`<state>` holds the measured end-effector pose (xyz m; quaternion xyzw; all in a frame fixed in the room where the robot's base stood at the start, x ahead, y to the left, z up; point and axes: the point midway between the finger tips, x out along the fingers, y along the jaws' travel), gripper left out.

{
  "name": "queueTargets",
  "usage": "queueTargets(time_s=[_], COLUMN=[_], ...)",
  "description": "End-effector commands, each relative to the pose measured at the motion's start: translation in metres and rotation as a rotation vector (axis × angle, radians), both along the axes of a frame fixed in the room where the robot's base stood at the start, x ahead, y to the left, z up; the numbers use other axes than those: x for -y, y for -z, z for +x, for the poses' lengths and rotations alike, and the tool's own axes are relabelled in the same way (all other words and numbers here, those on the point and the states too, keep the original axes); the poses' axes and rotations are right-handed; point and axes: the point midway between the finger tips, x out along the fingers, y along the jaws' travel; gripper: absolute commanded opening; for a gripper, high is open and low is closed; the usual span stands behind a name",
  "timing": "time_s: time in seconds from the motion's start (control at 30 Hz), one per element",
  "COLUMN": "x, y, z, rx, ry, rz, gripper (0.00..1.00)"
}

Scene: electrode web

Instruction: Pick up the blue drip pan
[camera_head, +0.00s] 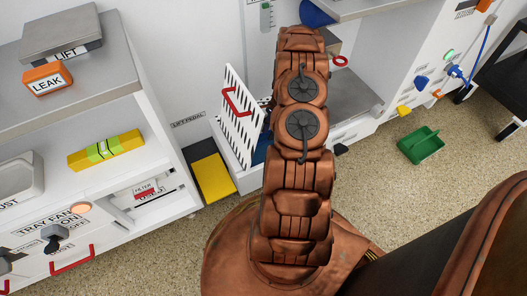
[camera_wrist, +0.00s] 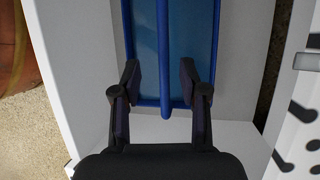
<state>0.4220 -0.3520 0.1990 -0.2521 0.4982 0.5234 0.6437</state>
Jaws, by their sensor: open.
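The blue drip pan (camera_wrist: 195,45) lies in a white bay in the wrist view. A raised blue bar (camera_wrist: 164,50) runs along its middle. My gripper (camera_wrist: 159,78) is open, with one dark finger on each side of this bar and visible gaps between. Whether the fingers touch the pan floor, I cannot tell. In the head view a small strip of the blue pan (camera_head: 261,150) shows behind the white slotted panel (camera_head: 236,113); my arm hides the rest, and the gripper is not visible there.
White walls (camera_wrist: 83,70) flank the pan closely. The slotted panel with a red handle stands upright left of my arm. A yellow-and-black pedal (camera_head: 212,177) sits on the floor beside it.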

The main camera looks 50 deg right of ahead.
Motion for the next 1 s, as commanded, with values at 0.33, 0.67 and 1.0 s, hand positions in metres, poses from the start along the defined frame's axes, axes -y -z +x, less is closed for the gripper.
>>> queueTargets(time_s=[0.33,0.67,1.0], x=[-0.014,-0.028,-0.028], y=[0.029,0.052,0.052], z=[0.003,0.003,0.004], rx=[0.0,0.001,0.002], ry=[-0.002,-0.003,-0.003], rz=[-0.002,0.0,-0.001], gripper=[0.43,0.43,0.24])
